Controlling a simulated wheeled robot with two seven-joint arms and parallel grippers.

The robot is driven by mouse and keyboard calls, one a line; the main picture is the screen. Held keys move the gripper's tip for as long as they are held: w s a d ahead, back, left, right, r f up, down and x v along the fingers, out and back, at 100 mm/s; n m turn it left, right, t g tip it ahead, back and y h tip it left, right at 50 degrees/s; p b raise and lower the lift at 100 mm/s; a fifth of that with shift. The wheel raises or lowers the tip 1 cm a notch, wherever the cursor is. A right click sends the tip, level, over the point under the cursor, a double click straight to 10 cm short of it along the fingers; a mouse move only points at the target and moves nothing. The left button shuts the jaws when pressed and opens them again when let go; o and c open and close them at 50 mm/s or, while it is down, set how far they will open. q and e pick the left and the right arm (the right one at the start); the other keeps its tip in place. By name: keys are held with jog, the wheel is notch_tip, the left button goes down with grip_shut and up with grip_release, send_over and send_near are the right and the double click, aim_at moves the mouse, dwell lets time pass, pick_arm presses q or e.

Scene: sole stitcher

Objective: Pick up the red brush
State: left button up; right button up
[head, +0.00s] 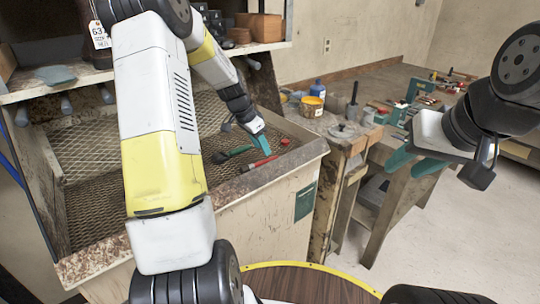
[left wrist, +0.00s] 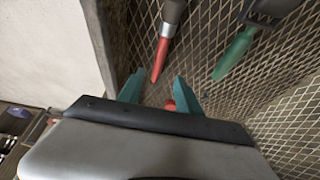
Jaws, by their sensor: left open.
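The red brush (head: 258,163) lies in the mesh-floored bin, near its front rim. In the left wrist view its red handle (left wrist: 161,55) points toward my left gripper (left wrist: 158,92), with its grey ferrule further off. My left gripper (head: 262,141) is open and empty, its teal fingers just above the red brush in the head view. The handle tip lies just beyond the fingertips in the wrist view, with no clear contact. My right gripper (head: 414,164) is open and empty, out to the right over the floor.
A green brush (head: 233,153) lies beside the red one; its handle (left wrist: 235,52) also shows in the wrist view. A small red thing (left wrist: 170,105) shows between my left fingers. The bin's front rim (head: 290,158) is close. A shelf (head: 250,47) overhangs behind; a cluttered workbench (head: 345,130) stands right.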

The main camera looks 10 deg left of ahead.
aim_at(260, 163)
pick_arm(q)
jog(key=x, duration=0.5)
jog(key=shift+s+f, duration=0.2)
jog(key=shift+f, duration=0.1)
grip_shut()
